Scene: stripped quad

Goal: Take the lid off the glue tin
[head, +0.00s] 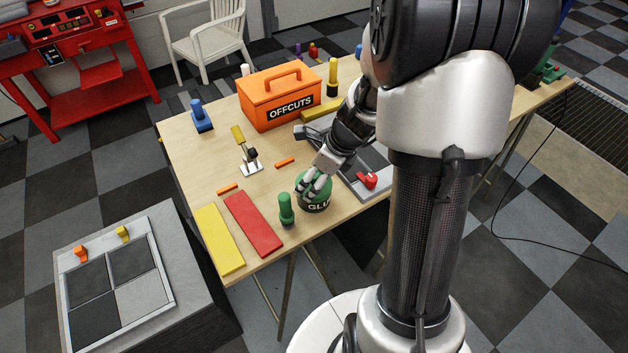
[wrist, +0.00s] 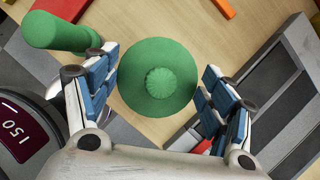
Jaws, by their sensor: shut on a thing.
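The glue tin (head: 318,208) stands near the front edge of the wooden table, with a dark body and a "GLU…" label partly in view. Its green round lid (head: 309,183) has a small ribbed knob in the middle, seen from above in the wrist view (wrist: 158,82). My gripper (head: 314,190) is over the tin from above, its fingers against opposite sides of the lid. In the wrist view the lid hides the tin body. I cannot tell whether there is a gap between lid and tin.
A green knobbed object (head: 286,210) stands close left of the tin. Red (head: 253,223) and yellow (head: 219,238) strips lie farther left. A grey tray with a red piece (head: 367,181) is close on the right. The orange OFFCUTS box (head: 282,97) stands behind.

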